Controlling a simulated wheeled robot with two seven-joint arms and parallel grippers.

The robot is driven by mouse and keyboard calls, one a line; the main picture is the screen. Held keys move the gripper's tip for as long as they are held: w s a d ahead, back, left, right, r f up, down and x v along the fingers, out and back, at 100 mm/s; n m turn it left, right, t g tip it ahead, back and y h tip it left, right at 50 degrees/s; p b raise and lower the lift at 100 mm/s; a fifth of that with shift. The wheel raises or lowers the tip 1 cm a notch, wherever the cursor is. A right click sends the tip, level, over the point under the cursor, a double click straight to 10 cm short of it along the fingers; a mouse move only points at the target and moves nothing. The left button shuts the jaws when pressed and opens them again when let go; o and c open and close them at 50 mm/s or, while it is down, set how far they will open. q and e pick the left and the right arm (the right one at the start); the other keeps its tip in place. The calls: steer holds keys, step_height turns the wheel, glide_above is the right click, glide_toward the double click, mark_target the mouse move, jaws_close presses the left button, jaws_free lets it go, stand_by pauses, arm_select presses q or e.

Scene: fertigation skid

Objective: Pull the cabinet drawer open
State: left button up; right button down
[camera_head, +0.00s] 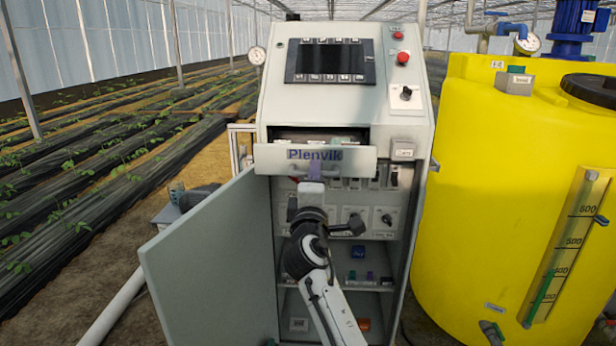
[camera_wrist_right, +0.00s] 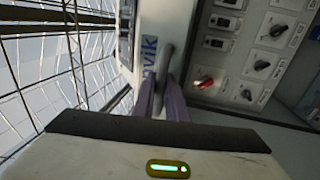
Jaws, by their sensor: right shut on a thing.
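The grey control cabinet (camera_head: 345,100) stands in the middle of the head view. Its drawer front (camera_head: 275,157), marked "Plenvik", stands out from the cabinet face, with the dark drawer inside and several small items showing above its top edge. My right gripper (camera_head: 317,172) is at the middle of the drawer front, reaching up from below. In the right wrist view its purple fingers (camera_wrist_right: 162,98) are shut on the grey bar handle (camera_wrist_right: 166,58). The handle is mostly hidden in the head view. My left gripper is not in view.
A cabinet door (camera_head: 215,265) hangs open at lower left. Below the drawer are a panel of switches and knobs (camera_head: 388,218) and shelves with small items. A yellow tank (camera_head: 470,190) stands close on the right. Planted rows (camera_head: 80,175) lie to the left.

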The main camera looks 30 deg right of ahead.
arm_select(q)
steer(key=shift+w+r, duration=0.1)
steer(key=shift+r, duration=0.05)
arm_select(e)
steer(key=shift+s+a, duration=0.1)
steer(key=shift+s, duration=0.25)
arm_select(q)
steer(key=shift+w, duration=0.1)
arm_select(e)
steer(key=c, duration=2)
jaws_free()
steer(key=shift+c, duration=0.2)
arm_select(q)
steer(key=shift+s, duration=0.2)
arm_select(e)
steer(key=shift+a, duration=0.15)
